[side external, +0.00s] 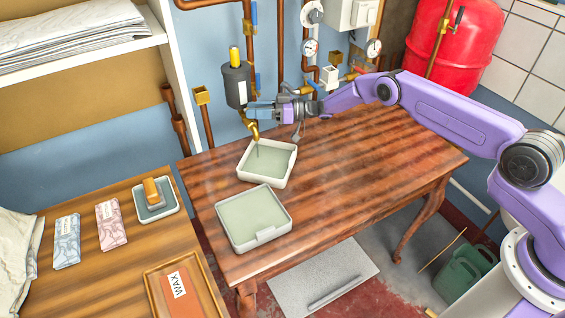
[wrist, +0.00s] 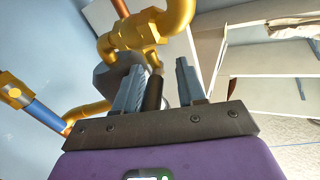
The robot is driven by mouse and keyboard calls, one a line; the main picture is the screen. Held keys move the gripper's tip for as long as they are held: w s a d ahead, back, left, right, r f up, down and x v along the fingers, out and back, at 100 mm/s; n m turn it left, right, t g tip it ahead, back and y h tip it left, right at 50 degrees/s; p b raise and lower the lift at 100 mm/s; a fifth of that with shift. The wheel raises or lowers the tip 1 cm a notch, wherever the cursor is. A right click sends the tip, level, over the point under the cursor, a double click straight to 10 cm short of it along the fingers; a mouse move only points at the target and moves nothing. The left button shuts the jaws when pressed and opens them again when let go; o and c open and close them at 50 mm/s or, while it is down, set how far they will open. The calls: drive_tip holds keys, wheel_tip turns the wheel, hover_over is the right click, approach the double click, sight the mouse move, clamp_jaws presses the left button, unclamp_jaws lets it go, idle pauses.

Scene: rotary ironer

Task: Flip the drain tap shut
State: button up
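The brass drain tap (side external: 253,131) hangs below a dark grey canister (side external: 236,84) on the wall, with its spout over a white tray (side external: 266,160). A thin line, perhaps liquid, runs from the spout into the tray. In the wrist view, brass tap fittings (wrist: 140,33) show just beyond the fingers. A dark rod-like handle (wrist: 153,93) stands between the fingers, nearer the left one. My gripper (side external: 252,111) is at the tap; in the wrist view its fingers (wrist: 157,80) are apart, with a gap beside the handle. Contact is not clear.
A second white tray (side external: 254,217) stands nearer on the wooden table (side external: 335,170). Copper pipes, gauges (side external: 310,48) and a blue-handled brass valve (wrist: 45,112) crowd the wall. A red tank (side external: 450,40) is at the back right. The table's right half is clear.

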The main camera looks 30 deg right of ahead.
drive_tip(key=shift+d+m+t+h, duration=0.2)
drive_tip(key=shift+m+t+h, duration=0.15)
drive_tip(key=shift+t, duration=0.25)
drive_tip(key=shift+s+a+m+t+h, duration=0.2)
drive_tip(key=shift+m+t+h, duration=0.35)
drive_tip(key=shift+m+t, duration=0.35)
drive_tip(key=shift+s+a+m+t+h, duration=0.15)
drive_tip(key=shift+a+m+t+h, duration=0.2)
drive_tip(key=shift+m+t+h, duration=1.2)
drive_tip(key=shift+s+a+m+t+h, duration=0.2)
drive_tip(key=shift+a+m+t+h, duration=0.35)
drive_tip(key=shift+m+h, duration=1.85)
drive_tip(key=shift+s+a+m+t+h, duration=0.2)
drive_tip(key=shift+m+t+h, duration=0.9)
drive_tip(key=shift+h, duration=1.75)
drive_tip(key=s, duration=1.8)
drive_tip(key=s+a+r+n+g+y, duration=0.5)
drive_tip(key=s+r+n+g, duration=0.1)
drive_tip(key=s+g, duration=0.3)
drive_tip(key=shift+s+r+g, duration=0.25)
drive_tip(key=shift+s+g, duration=0.15)
drive_tip(key=shift+g, duration=0.3)
drive_tip(key=shift+y, duration=0.3)
